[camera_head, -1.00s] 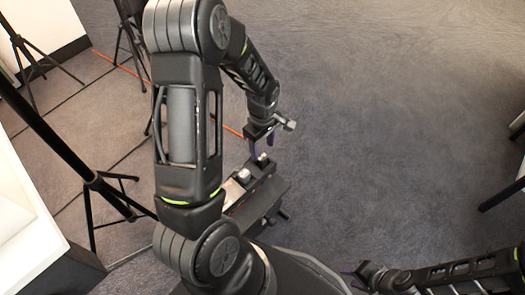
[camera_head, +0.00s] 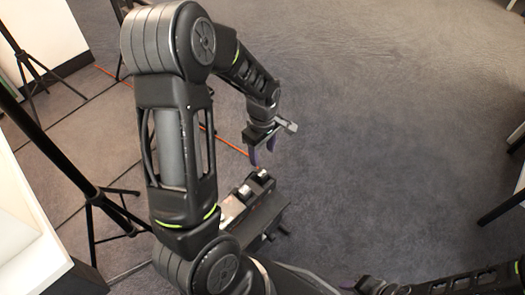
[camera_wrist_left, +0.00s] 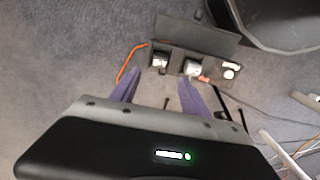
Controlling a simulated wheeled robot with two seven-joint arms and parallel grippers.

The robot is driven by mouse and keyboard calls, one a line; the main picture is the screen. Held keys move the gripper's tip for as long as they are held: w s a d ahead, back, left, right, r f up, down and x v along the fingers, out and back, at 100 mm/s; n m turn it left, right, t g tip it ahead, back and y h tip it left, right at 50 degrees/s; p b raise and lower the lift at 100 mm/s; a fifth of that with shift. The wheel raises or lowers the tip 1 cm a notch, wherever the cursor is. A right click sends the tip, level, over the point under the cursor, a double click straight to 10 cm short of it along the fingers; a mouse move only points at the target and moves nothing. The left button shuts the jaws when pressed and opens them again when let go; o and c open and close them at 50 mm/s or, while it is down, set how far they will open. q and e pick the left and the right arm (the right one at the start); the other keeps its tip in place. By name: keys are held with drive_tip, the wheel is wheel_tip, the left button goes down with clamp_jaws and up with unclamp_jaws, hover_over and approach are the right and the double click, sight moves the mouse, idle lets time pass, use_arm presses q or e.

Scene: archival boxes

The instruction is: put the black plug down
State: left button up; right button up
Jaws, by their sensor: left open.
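My left gripper (camera_head: 262,156) is open, with its purple fingers pointing down just above the far end of a dark stand (camera_head: 268,212). It also shows in the left wrist view (camera_wrist_left: 160,80), with nothing between its fingers. Two dark fittings with pale, shiny tops sit on the stand, a far one (camera_head: 262,174) and a nearer one (camera_head: 245,191). In the wrist view they are a left one (camera_wrist_left: 160,61) and a right one (camera_wrist_left: 191,67), beyond the fingertips. I cannot tell which is the black plug. My right gripper (camera_head: 366,285) is at the bottom edge, partly cut off.
A black tripod (camera_head: 92,190) stands left of the arm, beside a white surface (camera_head: 25,215). An orange cable (camera_wrist_left: 127,66) lies near the stand. The carpet (camera_head: 370,130) to the right is open.

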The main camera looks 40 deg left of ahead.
use_arm(q)
drive_tip(key=s+d+f+m+h, duration=0.25)
drive_tip(key=d+f+m, duration=0.45)
drive_tip(key=d+f, duration=0.55)
drive_tip(key=s+d+f+m+h, duration=0.1)
drive_tip(key=s+d+f+m, duration=0.2)
drive_tip(key=s+d+m, duration=0.5)
drive_tip(key=s+d, duration=0.3)
drive_tip(key=d, duration=0.4)
drive_tip(key=shift+f+t+h, duration=0.35)
drive_tip(key=shift+f+t, duration=0.05)
wheel_tip(320, 180, up, 22)
drive_tip(key=p, duration=2.1)
drive_tip(key=shift+f+p, duration=0.15)
drive_tip(key=shift+p, duration=0.2)
drive_tip(key=shift+w, duration=0.1)
